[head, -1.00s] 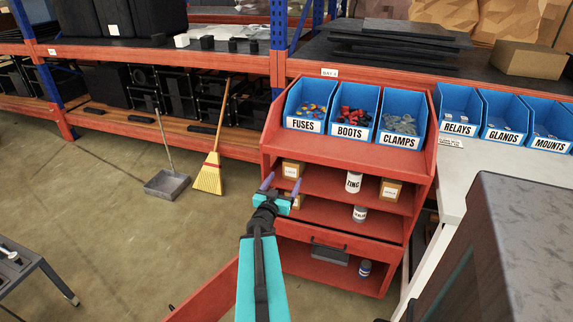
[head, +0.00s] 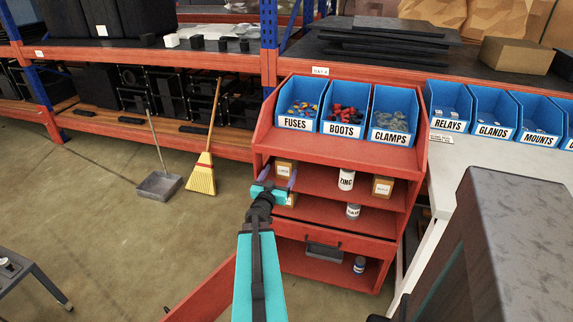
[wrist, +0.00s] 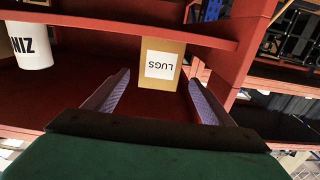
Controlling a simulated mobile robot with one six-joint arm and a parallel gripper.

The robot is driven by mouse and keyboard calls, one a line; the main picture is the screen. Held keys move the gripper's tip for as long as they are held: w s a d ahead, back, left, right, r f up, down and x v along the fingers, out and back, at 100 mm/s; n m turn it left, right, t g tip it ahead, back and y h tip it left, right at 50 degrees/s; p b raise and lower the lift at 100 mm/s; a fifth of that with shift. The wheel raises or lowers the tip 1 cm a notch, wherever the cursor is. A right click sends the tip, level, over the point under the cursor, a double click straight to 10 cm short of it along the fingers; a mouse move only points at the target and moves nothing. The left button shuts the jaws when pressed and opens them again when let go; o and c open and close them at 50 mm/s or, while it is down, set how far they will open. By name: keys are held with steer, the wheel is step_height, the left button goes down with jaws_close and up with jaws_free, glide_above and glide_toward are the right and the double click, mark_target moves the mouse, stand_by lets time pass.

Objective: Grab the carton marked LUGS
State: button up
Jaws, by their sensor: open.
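The carton marked LUGS (wrist: 161,63) is a brown box with a white label, and it appears upside down in the wrist view. In the head view it is the small carton (head: 284,168) at the left end of the cabinet's upper shelf; its label is too small to read there. My gripper (head: 279,175) is open and empty just in front of that shelf, partly covering the carton's lower part. In the wrist view my gripper's fingers (wrist: 159,78) stand apart on either side of the carton, which lies beyond the fingertips.
A white ZINC jar (head: 346,179) and another carton (head: 382,187) share the upper shelf. A second carton (head: 291,199), mostly behind my gripper, and a jar (head: 353,211) stand on the shelf below. Blue bins (head: 345,113) top the red cabinet (head: 300,152). An open drawer or door extends below left.

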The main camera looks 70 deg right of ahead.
mark_target(283, 168)
steer(key=shift+w+d, duration=0.1)
steer(key=shift+d, duration=2.05)
steer(key=shift+w+d+f, duration=0.1)
steer(key=shift+d, duration=1.2)
steer(key=shift+d+f, duration=0.1)
steer(key=shift+d, duration=1.2)
steer(key=c, duration=1.4)
